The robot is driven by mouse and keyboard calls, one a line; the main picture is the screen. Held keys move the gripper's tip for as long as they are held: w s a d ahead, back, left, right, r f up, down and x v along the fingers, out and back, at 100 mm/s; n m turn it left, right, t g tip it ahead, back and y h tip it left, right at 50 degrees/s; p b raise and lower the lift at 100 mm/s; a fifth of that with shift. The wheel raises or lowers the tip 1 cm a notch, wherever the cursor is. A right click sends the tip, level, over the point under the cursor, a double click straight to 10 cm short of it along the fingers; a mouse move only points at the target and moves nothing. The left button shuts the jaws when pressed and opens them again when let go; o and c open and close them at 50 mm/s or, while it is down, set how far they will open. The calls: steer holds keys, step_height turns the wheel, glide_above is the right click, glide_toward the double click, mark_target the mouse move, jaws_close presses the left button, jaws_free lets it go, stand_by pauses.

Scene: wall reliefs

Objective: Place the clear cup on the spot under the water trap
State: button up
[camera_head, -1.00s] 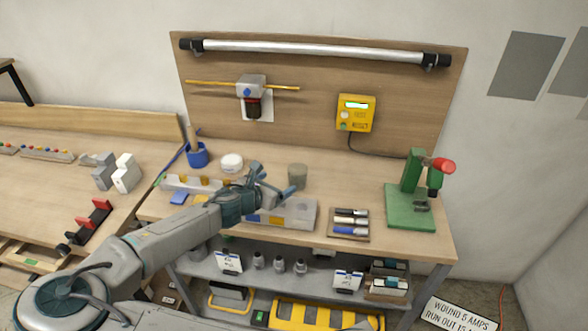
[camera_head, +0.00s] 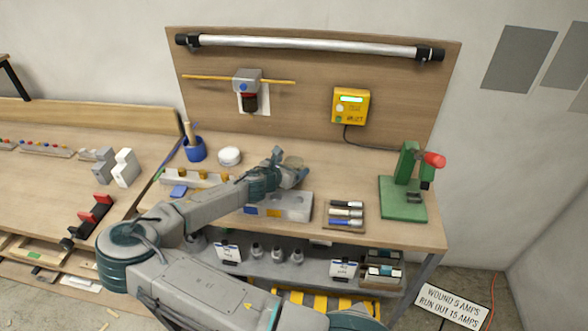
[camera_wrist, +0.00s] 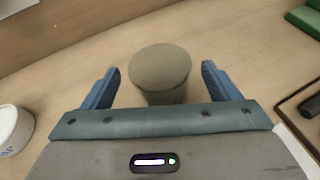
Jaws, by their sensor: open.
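The clear cup (camera_wrist: 160,72) looks tan and see-through in the wrist view and stands upright on the bench top. My gripper (camera_wrist: 160,88) is open, with one blue finger on each side of the cup and a gap on both sides. In the head view, my gripper (camera_head: 293,170) covers most of the cup; its rim (camera_head: 293,161) shows behind the fingers. The water trap (camera_head: 248,92) is a grey head with a dark red-black bowl, mounted on a yellow pipe on the backboard. I cannot make out a marked spot on the bench under it.
A round white container (camera_head: 229,156) and a blue pot (camera_head: 194,149) stand on the bench left of my gripper. A tool tray (camera_head: 345,213) and a green press (camera_head: 402,200) stand to the right. A grey block (camera_head: 293,208) lies in front. A yellow box (camera_head: 350,106) hangs on the backboard.

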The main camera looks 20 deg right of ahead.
steer(key=shift+x, duration=1.05)
steer(key=c, duration=1.1)
steer(key=shift+r, duration=0.1)
steer(key=shift+c, duration=0.2)
